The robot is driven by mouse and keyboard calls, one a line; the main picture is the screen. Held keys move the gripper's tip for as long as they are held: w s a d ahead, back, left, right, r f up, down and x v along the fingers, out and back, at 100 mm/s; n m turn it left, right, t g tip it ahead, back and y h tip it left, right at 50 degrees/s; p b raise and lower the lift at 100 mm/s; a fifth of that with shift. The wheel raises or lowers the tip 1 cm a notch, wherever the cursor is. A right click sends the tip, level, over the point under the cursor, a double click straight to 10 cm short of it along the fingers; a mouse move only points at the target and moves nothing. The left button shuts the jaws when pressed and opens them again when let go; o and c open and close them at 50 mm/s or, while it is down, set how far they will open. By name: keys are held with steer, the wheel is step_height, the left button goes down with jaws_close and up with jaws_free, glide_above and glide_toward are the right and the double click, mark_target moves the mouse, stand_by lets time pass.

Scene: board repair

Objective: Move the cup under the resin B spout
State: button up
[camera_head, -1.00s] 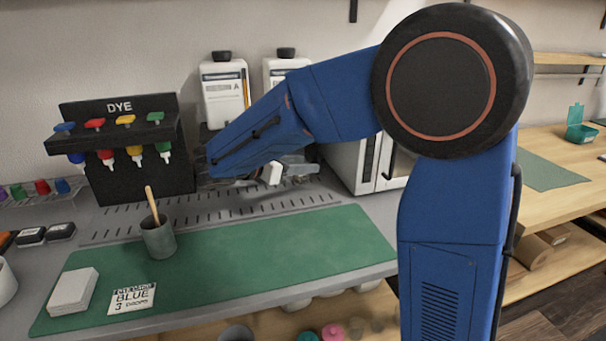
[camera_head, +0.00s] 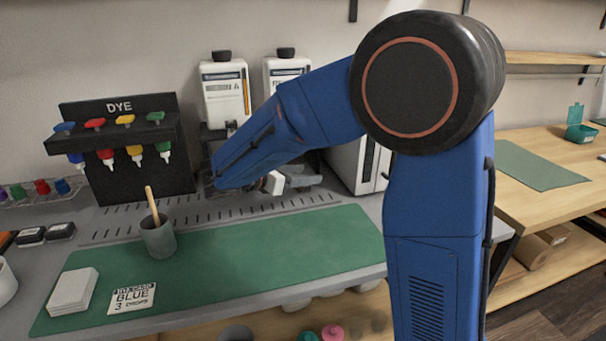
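Two white resin dispensers stand at the back of the bench. The left one (camera_head: 225,95) is marked A. The other dispenser (camera_head: 287,68), to its right, is mostly covered by my blue arm, so its label and spout are hidden. My gripper (camera_head: 297,178) is low in front of the dispensers, partly behind my forearm; its fingers are not clear. A small white piece shows beside it, and I cannot tell what it is. A grey-green cup (camera_head: 158,240) with a wooden stick stands upright on the green mat, apart from my gripper. No other cup is clearly visible.
A black DYE rack (camera_head: 130,185) with several coloured bottles stands left of the dispensers. A slotted strip runs before them. The green mat (camera_head: 260,250) holds white tiles (camera_head: 73,292) and a BLUE 3 DROPS card (camera_head: 132,298). The mat's right part is clear.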

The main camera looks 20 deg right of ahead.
steer(key=shift+o, duration=0.2)
steer(key=shift+a+r, duration=0.1)
steer(key=shift+r, duration=0.1)
steer(key=v, duration=1.2)
steer(key=shift+s, duration=0.1)
